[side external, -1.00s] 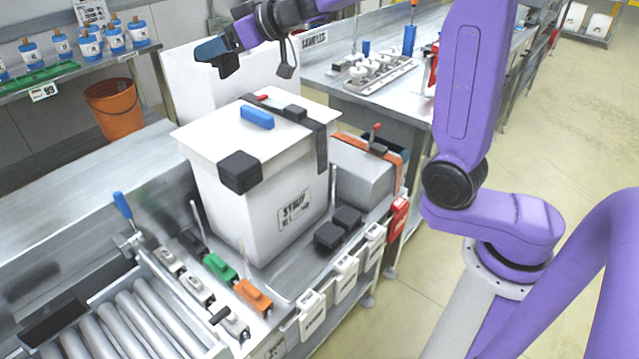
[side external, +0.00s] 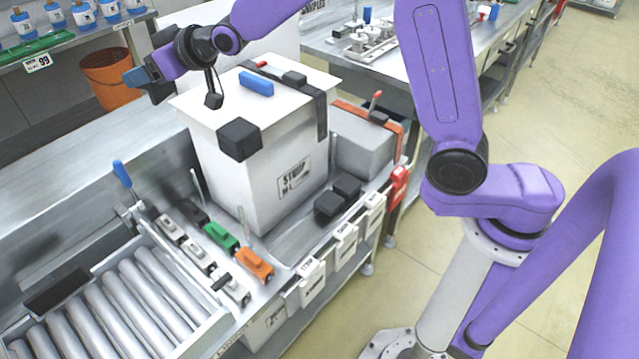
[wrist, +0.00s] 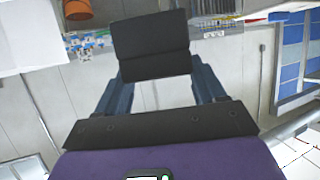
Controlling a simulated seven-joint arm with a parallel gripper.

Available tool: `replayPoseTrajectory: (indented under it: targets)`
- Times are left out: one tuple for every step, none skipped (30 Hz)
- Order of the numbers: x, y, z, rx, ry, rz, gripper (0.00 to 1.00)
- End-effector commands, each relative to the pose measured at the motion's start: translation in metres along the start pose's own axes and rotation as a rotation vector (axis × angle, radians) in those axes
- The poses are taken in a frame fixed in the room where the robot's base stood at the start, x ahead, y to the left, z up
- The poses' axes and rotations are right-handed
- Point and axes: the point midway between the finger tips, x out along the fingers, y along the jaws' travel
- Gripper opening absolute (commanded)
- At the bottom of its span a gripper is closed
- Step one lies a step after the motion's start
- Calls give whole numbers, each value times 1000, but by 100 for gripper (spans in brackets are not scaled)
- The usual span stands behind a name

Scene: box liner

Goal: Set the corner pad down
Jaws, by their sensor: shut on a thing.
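My gripper (side external: 138,78) is at the upper left in the side view, beyond the left edge of the white box's lid and apart from it. In the wrist view my gripper (wrist: 156,72) has its blue fingers shut on a dark corner pad (wrist: 150,45), which stays in the air. In the side view the held pad is hard to tell from the gripper. The white box (side external: 225,185), marked with a label, stands on the metal bench. A black corner pad (side external: 239,139) sits on its near top corner. Two more black pads (side external: 328,206) (side external: 347,186) lie right of the box.
A blue block (side external: 256,83) and a dark strap (side external: 321,112) are on the lid. A grey box with an orange strap (side external: 362,148) stands right of it. Green (side external: 220,236) and orange (side external: 254,263) blocks and upright rods are in front, beside rollers (side external: 120,310).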

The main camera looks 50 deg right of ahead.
Motion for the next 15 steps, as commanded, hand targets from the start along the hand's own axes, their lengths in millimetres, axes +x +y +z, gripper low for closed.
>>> replayPoseTrajectory:
  targets:
    - [4,-10,5,2,-3,-1,40]
    - [6,-15,7,3,-3,2,40]
    - [9,-22,11,2,-3,3,40]
    - [11,-26,14,3,-3,5,40]
    - [13,-32,17,3,-4,7,40]
    - [15,-40,23,4,-5,9,40]
    - [17,-45,28,4,-5,11,40]
    - [20,-52,39,4,-10,14,40]
    - [22,-58,54,5,-13,21,40]
    - [24,-62,64,5,-12,25,40]
    - [24,-63,75,7,-12,29,40]
    - [24,-66,88,8,-12,33,40]
    - [24,-68,99,10,-12,37,40]
    - [24,-70,110,9,-12,39,40]
    - [24,-72,125,12,-13,42,40]
